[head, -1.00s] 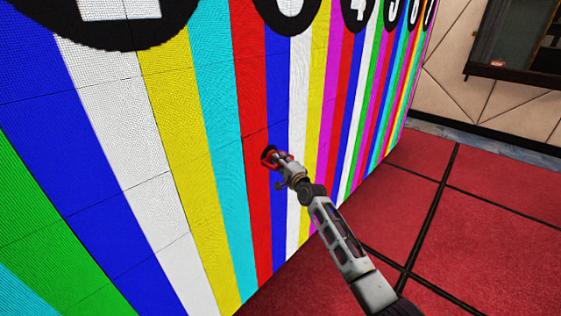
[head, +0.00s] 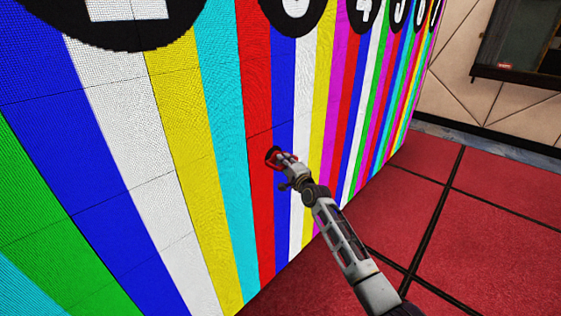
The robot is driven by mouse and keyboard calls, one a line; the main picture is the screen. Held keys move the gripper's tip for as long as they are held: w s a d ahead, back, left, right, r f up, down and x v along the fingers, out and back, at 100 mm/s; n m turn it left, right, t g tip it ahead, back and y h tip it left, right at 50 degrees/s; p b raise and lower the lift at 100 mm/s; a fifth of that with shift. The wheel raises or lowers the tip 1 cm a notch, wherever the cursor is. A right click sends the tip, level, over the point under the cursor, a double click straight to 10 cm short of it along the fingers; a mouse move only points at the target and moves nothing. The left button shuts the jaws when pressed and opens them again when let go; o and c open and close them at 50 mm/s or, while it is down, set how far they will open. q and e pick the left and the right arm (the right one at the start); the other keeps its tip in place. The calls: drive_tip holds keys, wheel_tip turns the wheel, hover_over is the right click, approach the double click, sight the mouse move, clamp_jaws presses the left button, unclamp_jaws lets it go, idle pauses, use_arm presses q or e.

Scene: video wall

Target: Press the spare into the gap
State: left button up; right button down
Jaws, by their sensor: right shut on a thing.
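The video wall (head: 177,110) fills the left and middle of the head view, lit with vertical colour bars and black circles with white numerals. My right arm comes in from the lower right. My right gripper (head: 272,157) is at the wall's face, over the red and blue bars. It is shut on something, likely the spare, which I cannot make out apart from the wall. Whether that thing touches the wall is unclear. No gap can be made out; the gripper may cover it. My left gripper is not in view.
The wall's far end is at the right, near a dark-framed window (head: 520,50) in a beige panelled wall (head: 470,105). Red floor tiles (head: 490,215) with dark seams lie clear right of my arm.

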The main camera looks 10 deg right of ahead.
drive_tip(key=shift+r, duration=0.35)
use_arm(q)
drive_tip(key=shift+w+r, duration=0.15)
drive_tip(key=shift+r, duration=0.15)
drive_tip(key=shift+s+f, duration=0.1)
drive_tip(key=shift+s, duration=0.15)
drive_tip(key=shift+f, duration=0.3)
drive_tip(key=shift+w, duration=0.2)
